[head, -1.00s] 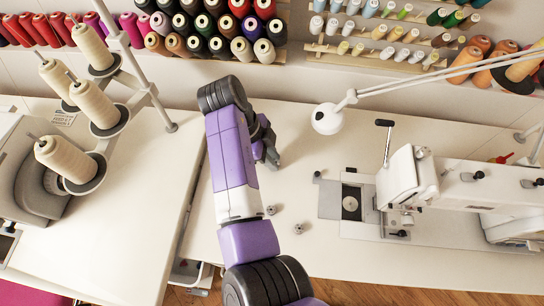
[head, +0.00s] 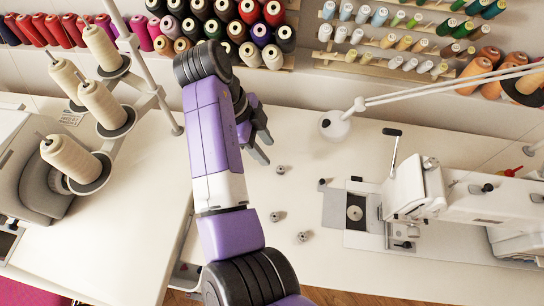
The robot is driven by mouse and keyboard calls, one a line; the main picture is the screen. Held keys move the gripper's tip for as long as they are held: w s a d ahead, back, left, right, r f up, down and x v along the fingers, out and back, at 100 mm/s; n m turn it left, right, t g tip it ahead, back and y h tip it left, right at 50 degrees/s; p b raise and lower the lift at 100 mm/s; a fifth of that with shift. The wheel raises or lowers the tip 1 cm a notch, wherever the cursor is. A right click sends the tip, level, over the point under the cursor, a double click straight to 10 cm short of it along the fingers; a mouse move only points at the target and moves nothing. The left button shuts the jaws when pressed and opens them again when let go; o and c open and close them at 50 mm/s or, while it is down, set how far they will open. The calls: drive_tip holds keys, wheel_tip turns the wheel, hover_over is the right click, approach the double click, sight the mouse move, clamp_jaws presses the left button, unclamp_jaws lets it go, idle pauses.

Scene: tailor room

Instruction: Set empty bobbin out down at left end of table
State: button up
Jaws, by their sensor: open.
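Three small grey metal bobbins rest on the white sewing table (head: 330,270), near its left end. One bobbin (head: 280,169) lies close to my gripper. Another bobbin (head: 277,216) is nearer the front, and a third bobbin (head: 303,236) is to its right. I cannot tell from their look which is empty. My gripper (head: 265,150) is open, with nothing visible between its fingers. It is just up and left of the nearest bobbin, apart from it. Part of the gripper is hidden by my purple arm.
The white sewing machine (head: 420,200) with its grey plate stands right of the bobbins. A lamp (head: 335,124) reaches over the table. Thread racks (head: 400,62) line the back wall. Another table (head: 120,240) with cone threads is at left.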

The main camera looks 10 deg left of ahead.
drive_tip(key=shift+p+v, duration=0.3)
drive_tip(key=shift+v, duration=1.45)
